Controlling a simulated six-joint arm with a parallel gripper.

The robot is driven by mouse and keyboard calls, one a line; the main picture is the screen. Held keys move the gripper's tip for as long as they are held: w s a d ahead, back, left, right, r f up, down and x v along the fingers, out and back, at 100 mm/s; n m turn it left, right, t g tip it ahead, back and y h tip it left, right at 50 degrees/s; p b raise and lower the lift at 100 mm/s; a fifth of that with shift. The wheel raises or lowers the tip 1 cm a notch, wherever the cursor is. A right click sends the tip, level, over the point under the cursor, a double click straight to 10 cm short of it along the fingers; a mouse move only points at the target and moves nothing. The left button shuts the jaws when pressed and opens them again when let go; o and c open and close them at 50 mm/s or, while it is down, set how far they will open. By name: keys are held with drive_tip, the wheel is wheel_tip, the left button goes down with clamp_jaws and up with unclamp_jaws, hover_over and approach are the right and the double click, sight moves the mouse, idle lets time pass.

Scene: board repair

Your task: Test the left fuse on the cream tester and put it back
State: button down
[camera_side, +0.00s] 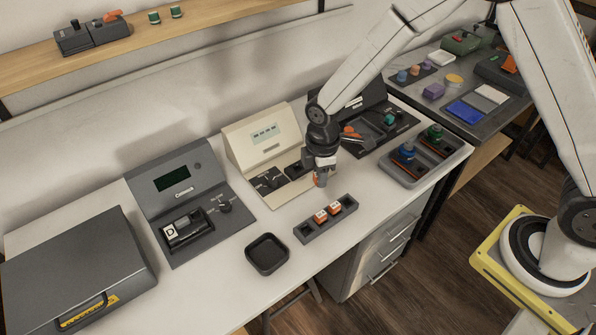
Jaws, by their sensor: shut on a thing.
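The cream tester (240,147) stands at the middle of the bench, with a small lit display and a dark socket plate at its front. A grey fuse rack (306,234) lies in front of it. Two orange-and-white fuses (320,216) sit in the rack's middle, and its left end looks empty. My gripper (321,178) is above the bench at the tester's front right, behind the rack. It is shut on a small orange fuse, mostly hidden by the fingers. The fuse appears apart from the tester and rack.
A dark grey tester (165,180) holding a block marked D stands left. A small black tray (267,254) lies left of the rack. A grey case (75,265) fills the far left. A grey tray (398,172) with coloured knobbed parts and a dark device (362,104) stand right.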

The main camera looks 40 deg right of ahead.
drive_tip(key=shift+s+a, duration=0.25)
drive_tip(key=shift+a, duration=0.55)
drive_tip(key=shift+s+a, duration=0.3)
drive_tip(key=shift+a, duration=0.55)
drive_tip(key=shift+s+a, duration=0.25)
drive_tip(key=shift+a, duration=0.55)
drive_tip(key=shift+f, duration=0.1)
drive_tip(key=shift+f, duration=4.7)
drive_tip(key=shift+f, duration=1.25)
